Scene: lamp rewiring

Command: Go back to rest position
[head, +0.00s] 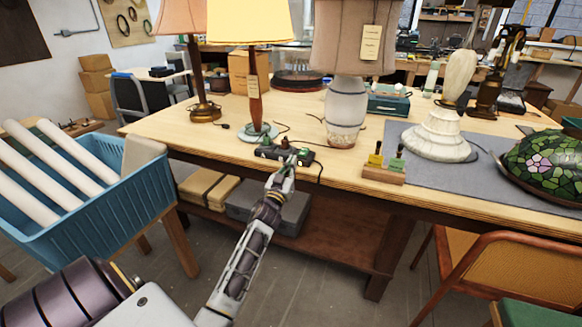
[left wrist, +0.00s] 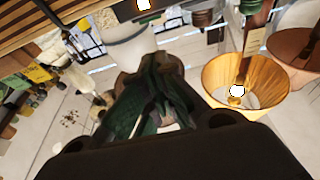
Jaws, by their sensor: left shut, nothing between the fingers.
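My left gripper (head: 295,158) is at the front edge of the wooden workbench (head: 210,140), just in front of a dark power strip (head: 270,152) with cords. It is shut with nothing visible held. In the left wrist view the shut fingers (left wrist: 155,85) fill the middle, with lamps beyond. A lit lamp with a yellow shade (head: 250,22) stands just behind the strip and also shows in the left wrist view (left wrist: 245,85). Whether the fingertips touch the strip I cannot tell. My right gripper is not in view.
A blue crate (head: 115,215) of white rolls stands at left. On the bench are a ceramic lamp (head: 345,115), a wooden block with small tools (head: 384,174), a white lamp base (head: 440,138) and a stained-glass shade (head: 545,165). A cane chair (head: 520,270) stands at right front.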

